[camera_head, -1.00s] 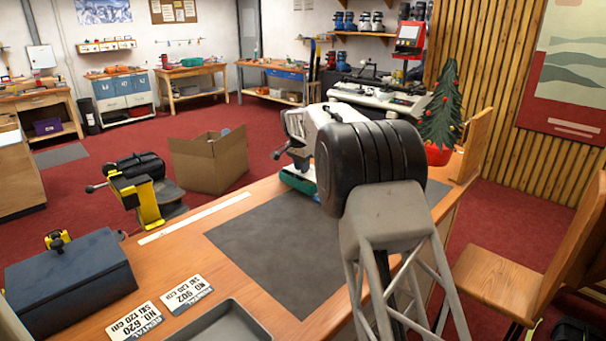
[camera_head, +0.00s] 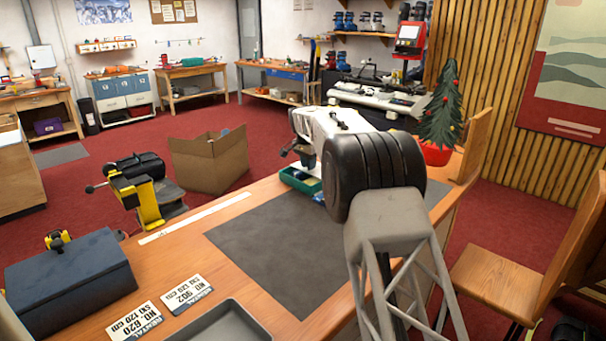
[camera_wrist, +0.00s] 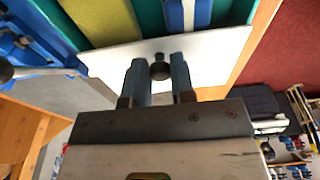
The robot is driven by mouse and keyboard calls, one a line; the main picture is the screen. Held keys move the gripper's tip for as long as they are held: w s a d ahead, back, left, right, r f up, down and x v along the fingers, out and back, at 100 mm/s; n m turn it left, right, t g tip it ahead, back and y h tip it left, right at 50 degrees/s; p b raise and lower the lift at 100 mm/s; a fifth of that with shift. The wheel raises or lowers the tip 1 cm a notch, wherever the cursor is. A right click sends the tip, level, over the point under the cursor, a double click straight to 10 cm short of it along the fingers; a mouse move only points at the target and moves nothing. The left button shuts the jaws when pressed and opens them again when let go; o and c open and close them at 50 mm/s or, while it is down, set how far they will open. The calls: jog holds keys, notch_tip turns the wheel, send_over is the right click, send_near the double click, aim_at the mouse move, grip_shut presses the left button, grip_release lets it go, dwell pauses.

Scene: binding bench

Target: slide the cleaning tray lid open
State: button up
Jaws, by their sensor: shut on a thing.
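The cleaning tray (camera_head: 292,180) is a green box at the far end of the bench, partly hidden by my arm in the head view. In the wrist view its green inside (camera_wrist: 152,22) lies uncovered, with a yellow sponge (camera_wrist: 103,20) and a blue and white brush (camera_wrist: 189,14) in it. The white lid (camera_wrist: 220,52) lies under my fingers, drawn off that part of the tray. My gripper (camera_wrist: 159,75) is shut on the lid's dark knob (camera_wrist: 159,67), one finger on each side.
A grey mat (camera_head: 265,235) lies clear on the bench. A yellow and black vise (camera_head: 143,195) stands at the left edge, near a dark blue box (camera_head: 70,275). Two rental cards and a grey tray (camera_head: 215,325) lie at the front. A small decorated tree (camera_head: 440,115) stands behind my arm.

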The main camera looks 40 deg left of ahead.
jog(key=shift+w, duration=1.15)
jog(key=o, duration=0.4)
jog(key=shift+r, duration=0.1)
jog(key=shift+r, duration=2.9)
jog(key=shift+r, duration=0.1)
jog(key=shift+r, duration=1.9)
